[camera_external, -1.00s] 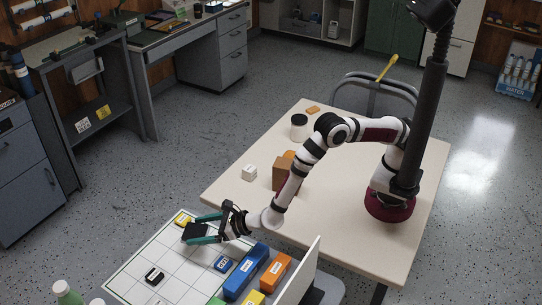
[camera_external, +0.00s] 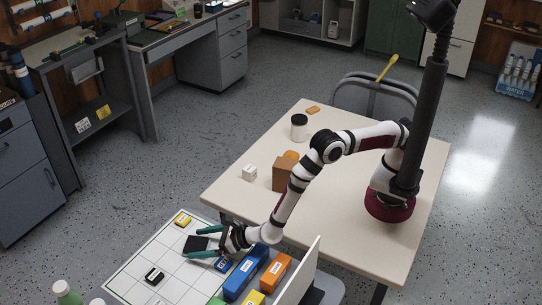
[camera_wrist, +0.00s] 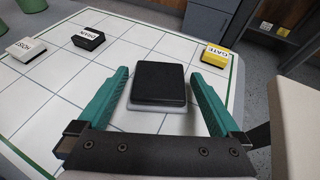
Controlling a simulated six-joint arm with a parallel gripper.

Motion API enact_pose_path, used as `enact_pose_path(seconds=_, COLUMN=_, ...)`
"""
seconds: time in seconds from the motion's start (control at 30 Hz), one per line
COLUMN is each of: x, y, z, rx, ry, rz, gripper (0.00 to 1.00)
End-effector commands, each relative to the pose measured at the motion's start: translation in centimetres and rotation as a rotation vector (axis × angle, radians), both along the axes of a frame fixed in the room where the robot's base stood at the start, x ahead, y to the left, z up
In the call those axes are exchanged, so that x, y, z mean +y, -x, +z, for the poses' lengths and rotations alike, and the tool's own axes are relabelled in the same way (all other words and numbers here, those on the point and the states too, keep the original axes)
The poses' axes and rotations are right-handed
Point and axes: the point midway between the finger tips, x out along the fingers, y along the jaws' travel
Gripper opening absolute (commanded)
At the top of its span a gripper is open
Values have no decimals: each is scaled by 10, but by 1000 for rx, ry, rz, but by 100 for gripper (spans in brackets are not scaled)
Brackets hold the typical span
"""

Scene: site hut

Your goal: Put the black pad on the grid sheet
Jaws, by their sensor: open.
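The black pad (camera_external: 196,244) is a flat square with a paler grey lower layer, lying flat on the white grid sheet (camera_external: 137,262). In the wrist view the pad (camera_wrist: 160,80) sits between the two green fingers, with a visible gap on each side. My gripper (camera_external: 193,243) is open around the pad, low over the sheet; it also shows in the wrist view (camera_wrist: 160,76). The grid sheet (camera_wrist: 60,90) has green border lines.
A yellow GATE block (camera_wrist: 215,56), a black DRAIN block (camera_wrist: 88,39) and a white HOIST block (camera_wrist: 26,47) stand on the sheet. Large blue (camera_external: 246,271) and orange (camera_external: 271,272) blocks stand near my gripper. A white upright panel (camera_external: 300,270) is to their right.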

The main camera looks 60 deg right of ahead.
Motion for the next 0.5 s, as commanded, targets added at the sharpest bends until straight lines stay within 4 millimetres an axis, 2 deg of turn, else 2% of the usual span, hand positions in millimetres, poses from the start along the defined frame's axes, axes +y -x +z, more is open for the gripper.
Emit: enact_pose_path(seconds=0.5, x=-35, y=87, z=39, rx=1, ry=1, rz=4, gripper=100)
